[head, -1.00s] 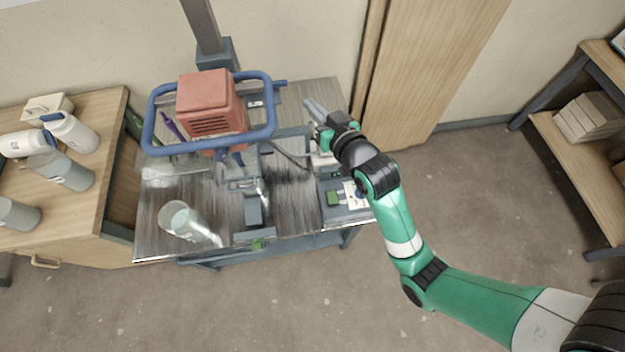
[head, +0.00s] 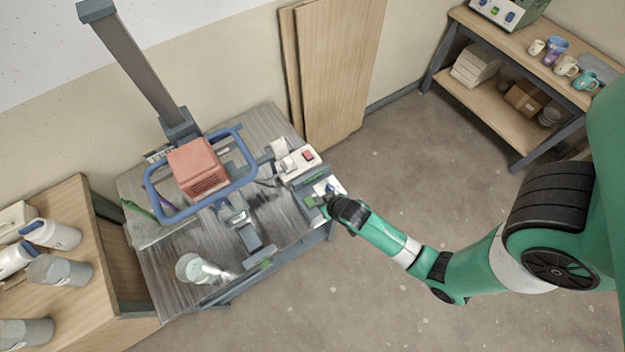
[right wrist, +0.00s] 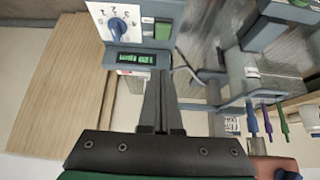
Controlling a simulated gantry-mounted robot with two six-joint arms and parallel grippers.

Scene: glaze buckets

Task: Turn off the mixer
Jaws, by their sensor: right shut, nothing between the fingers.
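The mixer has a red motor housing (head: 197,167) inside a blue frame (head: 243,180), on a grey column (head: 140,62) above the metal table. A grey control box (right wrist: 150,73) shows at the top of the right wrist view, with a white numbered dial, blue knob (right wrist: 117,27), green button (right wrist: 163,30) and lit green display (right wrist: 136,58). My right gripper (right wrist: 161,75) is shut and empty, its fingertips close to the box's display side; contact cannot be told. In the head view my right gripper (head: 328,203) partly hides this box. My left gripper is out of view.
A white box with a red switch (head: 308,155) stands behind the control box on the table. A clear cup (head: 191,268) stands at the table's front left. Bottles (head: 60,270) crowd the left cabinet. Floor to the right is open, up to a shelf (head: 520,130).

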